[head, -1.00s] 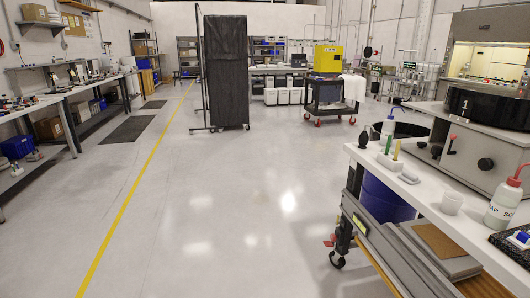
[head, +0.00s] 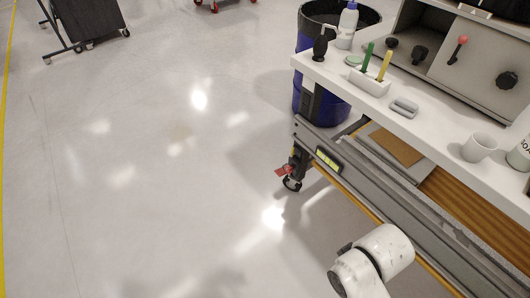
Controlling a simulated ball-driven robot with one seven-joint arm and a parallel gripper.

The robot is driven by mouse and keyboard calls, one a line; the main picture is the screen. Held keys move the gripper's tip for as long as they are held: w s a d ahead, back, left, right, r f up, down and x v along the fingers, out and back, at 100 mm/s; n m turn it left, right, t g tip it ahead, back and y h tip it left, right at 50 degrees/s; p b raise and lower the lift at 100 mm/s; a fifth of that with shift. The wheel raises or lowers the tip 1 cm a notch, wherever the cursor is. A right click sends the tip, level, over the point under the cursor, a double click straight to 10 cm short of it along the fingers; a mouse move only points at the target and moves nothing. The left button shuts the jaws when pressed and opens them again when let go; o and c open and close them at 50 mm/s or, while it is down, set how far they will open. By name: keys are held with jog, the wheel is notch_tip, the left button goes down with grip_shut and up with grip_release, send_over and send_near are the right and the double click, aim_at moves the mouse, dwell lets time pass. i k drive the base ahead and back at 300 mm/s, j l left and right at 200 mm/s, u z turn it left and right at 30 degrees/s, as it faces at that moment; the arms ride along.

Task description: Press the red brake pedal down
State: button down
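The red brake pedal (head: 284,171) sticks out to the left of a black caster (head: 292,184) at the near left leg of the white-topped bench cart. It is small in the head view, so I cannot tell whether it is up or down. A white link of my arm shows at the bottom right, below and to the right of the pedal and well apart from it. My gripper is not in view.
The white benchtop (head: 432,122) and its grey side rail (head: 385,205) run to the lower right. A blue drum (head: 308,90) stands behind the caster. On top are a white cup (head: 479,147) and bottles. The floor (head: 150,190) left of the caster is clear.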

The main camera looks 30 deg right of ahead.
aim_at(280, 171)
jog(key=i, duration=1.7)
jog(key=i+z, duration=0.25)
jog(key=z, duration=0.2)
